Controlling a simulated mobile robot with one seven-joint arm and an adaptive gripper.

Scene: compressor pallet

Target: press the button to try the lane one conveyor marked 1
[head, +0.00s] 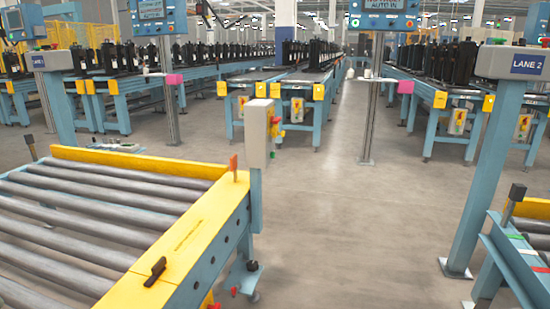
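A roller conveyor (190,240) with a yellow and blue frame fills the lower left in the head view. No number 1 is readable on it. A grey control box (259,132) stands on a blue post at its far right corner, with small red and green parts (275,124) on its right side. My gripper is not in view.
A second roller conveyor (528,262) is at the lower right edge. Open grey floor (350,220) lies between the two conveyors.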

